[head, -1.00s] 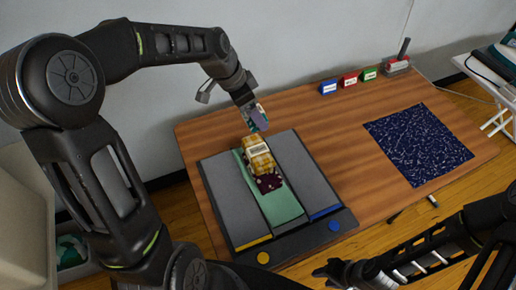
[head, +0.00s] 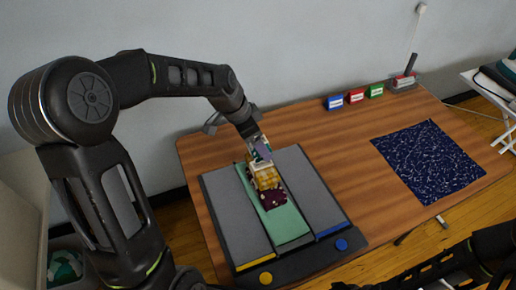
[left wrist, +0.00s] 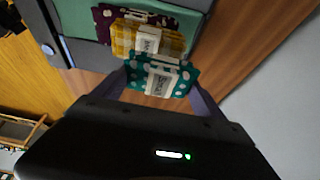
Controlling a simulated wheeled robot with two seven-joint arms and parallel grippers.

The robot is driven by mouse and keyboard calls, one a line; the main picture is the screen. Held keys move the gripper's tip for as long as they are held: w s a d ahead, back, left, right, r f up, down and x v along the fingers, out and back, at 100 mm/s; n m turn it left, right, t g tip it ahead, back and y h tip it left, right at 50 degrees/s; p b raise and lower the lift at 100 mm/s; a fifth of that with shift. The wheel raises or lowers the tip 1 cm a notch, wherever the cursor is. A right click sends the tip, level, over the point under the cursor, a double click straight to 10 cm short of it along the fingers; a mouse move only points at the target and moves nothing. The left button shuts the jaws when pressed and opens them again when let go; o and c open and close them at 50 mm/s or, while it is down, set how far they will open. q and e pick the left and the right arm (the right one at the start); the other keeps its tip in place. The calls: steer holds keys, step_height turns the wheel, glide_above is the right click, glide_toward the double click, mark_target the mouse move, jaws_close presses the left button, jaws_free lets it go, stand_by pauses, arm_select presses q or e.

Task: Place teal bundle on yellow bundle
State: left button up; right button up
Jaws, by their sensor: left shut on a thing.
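The yellow checked bundle (head: 266,178) with a white label lies on top of a maroon dotted bundle (head: 274,199). Both lie on the green middle strip (head: 284,224) of a grey sorting board. My left gripper (head: 259,148) is shut on the teal dotted bundle (left wrist: 162,76), which shows between its fingers in the left wrist view. In the head view the teal bundle is mostly hidden by the gripper, at the far end of the yellow bundle. The left wrist view shows the yellow bundle (left wrist: 151,38) just beyond it; I cannot tell whether they touch. My right gripper is not in view.
The grey board (head: 222,205) has yellow and blue marked lanes beside the green strip. A dark blue patterned cloth (head: 428,161) lies at the right of the wooden table (head: 350,180). Blue, red and green blocks (head: 355,96) stand along the back edge.

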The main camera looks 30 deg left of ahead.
arm_select(q)
step_height(320, 180, down, 3)
steer(key=shift+b, duration=0.55)
steer(key=shift+r, duration=0.1)
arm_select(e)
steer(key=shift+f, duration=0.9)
arm_select(q)
steer(key=o, duration=0.9)
steer(key=shift+f, duration=0.2)
steer(key=o, duration=0.4)
steer(key=shift+r, duration=0.1)
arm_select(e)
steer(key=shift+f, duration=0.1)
